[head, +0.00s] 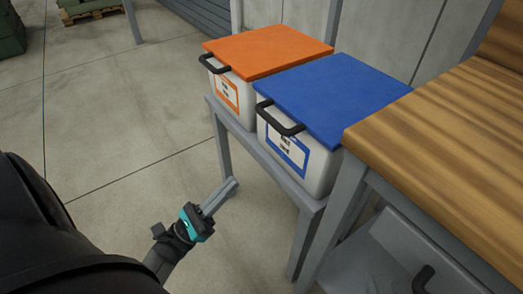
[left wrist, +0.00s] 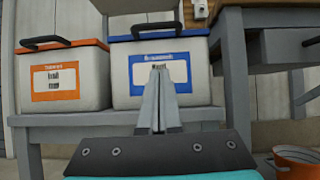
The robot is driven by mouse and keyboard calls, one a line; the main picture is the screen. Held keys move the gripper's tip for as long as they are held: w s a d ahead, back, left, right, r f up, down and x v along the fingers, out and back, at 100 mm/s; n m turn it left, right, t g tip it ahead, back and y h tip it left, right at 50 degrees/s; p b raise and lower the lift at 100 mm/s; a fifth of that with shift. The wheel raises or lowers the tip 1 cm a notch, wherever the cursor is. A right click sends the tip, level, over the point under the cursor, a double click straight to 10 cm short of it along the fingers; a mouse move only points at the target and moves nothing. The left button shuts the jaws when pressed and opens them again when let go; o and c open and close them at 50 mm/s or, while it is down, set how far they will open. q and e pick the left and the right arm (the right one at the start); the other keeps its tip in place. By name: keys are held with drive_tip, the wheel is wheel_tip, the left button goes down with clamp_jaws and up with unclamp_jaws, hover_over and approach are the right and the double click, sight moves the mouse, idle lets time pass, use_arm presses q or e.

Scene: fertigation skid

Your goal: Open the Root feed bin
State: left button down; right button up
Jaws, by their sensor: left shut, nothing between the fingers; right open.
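The blue-lidded white bin (head: 292,160) stands on a grey bench, its flat lid (head: 335,95) down and a black handle (head: 279,118) at the front edge. Its blue-framed label seems to read "Root feed", though the print is small. The bin also shows in the left wrist view (left wrist: 125,90), its handle (left wrist: 157,29) above the label. My left gripper (head: 232,186) is shut and empty, low in front of the bench and apart from the bin. In the left wrist view its fingers (left wrist: 158,75) overlap the label. My right gripper is not in view.
An orange-lidded bin (head: 240,100), also closed, stands left of the blue one on the bench (head: 262,152). A wooden-topped workbench (head: 440,135) with a dark drawer handle (head: 423,279) is close on the right. An orange bucket (left wrist: 296,160) shows low right.

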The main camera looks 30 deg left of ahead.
use_arm(q)
drive_tip(key=w+d+r, duration=0.3)
drive_tip(key=w+r, duration=0.5)
drive_tip(key=r, duration=0.1)
drive_tip(key=shift+w+d+r+p, duration=0.15)
drive_tip(key=shift+d+r+p, duration=0.1)
drive_tip(key=shift+r+p, duration=0.1)
use_arm(e)
drive_tip(key=shift+s+d+g, duration=0.25)
drive_tip(key=shift+d+g, duration=0.05)
drive_tip(key=shift+d, duration=0.25)
use_arm(q)
drive_tip(key=shift+r, duration=0.1)
use_arm(e)
drive_tip(key=shift+r+h, duration=0.1)
drive_tip(key=shift+h, duration=0.2)
